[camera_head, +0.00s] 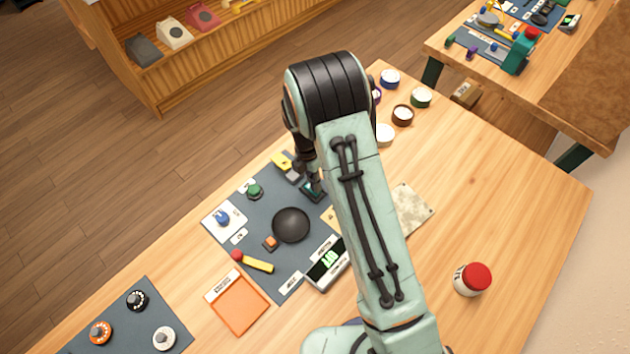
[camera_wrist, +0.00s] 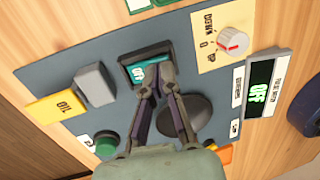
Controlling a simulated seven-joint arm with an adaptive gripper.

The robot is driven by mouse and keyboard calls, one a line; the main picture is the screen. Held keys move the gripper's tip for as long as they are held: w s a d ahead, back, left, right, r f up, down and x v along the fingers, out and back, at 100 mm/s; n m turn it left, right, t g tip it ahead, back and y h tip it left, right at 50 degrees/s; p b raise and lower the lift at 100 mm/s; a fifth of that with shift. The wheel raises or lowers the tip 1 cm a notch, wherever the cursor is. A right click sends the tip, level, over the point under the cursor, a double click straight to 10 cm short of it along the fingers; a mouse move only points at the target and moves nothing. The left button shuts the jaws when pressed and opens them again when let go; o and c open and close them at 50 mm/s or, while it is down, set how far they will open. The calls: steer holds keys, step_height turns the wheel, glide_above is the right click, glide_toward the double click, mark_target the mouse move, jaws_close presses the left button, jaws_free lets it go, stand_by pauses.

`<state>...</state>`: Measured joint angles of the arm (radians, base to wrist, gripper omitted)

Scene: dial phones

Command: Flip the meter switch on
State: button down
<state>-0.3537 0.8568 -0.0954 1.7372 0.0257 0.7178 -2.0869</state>
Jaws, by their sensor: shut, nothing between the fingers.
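A dark-framed rocker switch with a teal face (camera_wrist: 137,74) sits on the grey panel; lettering that looks like "ON" shows on it. It also shows in the head view (camera_head: 312,190). My gripper (camera_wrist: 158,72) is shut and empty, with its fingertips over the right part of the switch. I cannot tell whether they touch it. In the head view my gripper (camera_head: 313,180) is partly hidden by my arm. The meter display (camera_wrist: 260,97) shows green "OFF" letters in the wrist view; it also shows in the head view (camera_head: 329,262).
Around the switch are a grey block (camera_wrist: 95,85), a green button (camera_wrist: 106,143), a black dome (camera_wrist: 195,113) and a white-and-red knob (camera_wrist: 233,41). The right tabletop is mostly clear.

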steer(key=shift+s+d+f, duration=0.1)
steer(key=shift+d+f, duration=0.05)
steer(key=shift+f, duration=0.1)
stand_by(0.3)
steer(key=shift+w+a+r, duration=0.15)
steer(key=shift+w+a, duration=0.45)
steer(key=shift+a, duration=0.05)
step_height(320, 180, up, 14)
steer(key=w+a, duration=0.2)
stand_by(0.4)
